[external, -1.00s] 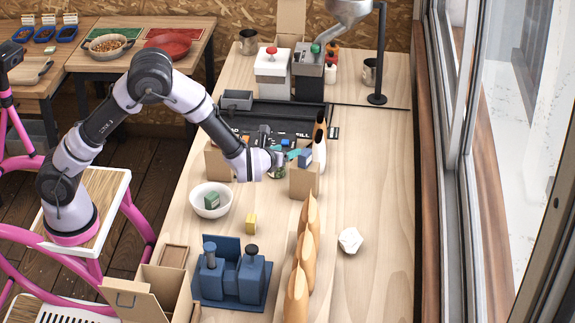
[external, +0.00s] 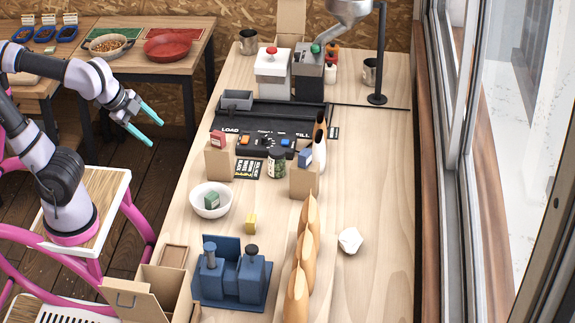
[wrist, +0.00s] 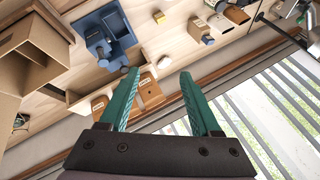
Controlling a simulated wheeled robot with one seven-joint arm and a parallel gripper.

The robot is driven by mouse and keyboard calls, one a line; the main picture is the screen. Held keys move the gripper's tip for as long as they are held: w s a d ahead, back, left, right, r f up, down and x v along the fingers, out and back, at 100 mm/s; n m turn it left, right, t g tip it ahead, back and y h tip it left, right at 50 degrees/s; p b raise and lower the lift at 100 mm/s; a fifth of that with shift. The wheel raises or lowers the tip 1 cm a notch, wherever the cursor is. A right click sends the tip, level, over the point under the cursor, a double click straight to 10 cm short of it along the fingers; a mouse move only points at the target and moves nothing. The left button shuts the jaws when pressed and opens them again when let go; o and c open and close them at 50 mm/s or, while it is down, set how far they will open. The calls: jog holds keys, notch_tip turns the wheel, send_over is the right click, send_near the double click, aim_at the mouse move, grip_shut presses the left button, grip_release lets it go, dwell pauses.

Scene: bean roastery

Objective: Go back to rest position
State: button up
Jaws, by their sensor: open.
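My gripper (external: 145,124) is open and empty, with two teal fingers, in the external view. It hangs in the air left of the wooden worktable (external: 375,220), clear of its edge and of everything on it. In the wrist view my gripper (wrist: 167,100) shows both teal fingers spread apart with nothing between them. Beyond them a blue tool stand (wrist: 103,35) and the tabletop appear at a tilt.
On the worktable stand a white bowl (external: 226,203) with a green block, a dark jar (external: 277,163), two cardboard boxes, a black panel and the blue stand (external: 232,280). A pink-framed stool (external: 112,190) is near my base.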

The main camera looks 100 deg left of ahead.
jog(key=s+d+t+h, duration=0.1)
jog(key=s+d, duration=0.1)
jog(key=shift+s+d+r+n, duration=0.1)
jog(key=shift+s+d+n, duration=0.15)
jog(key=shift+d+n, duration=0.15)
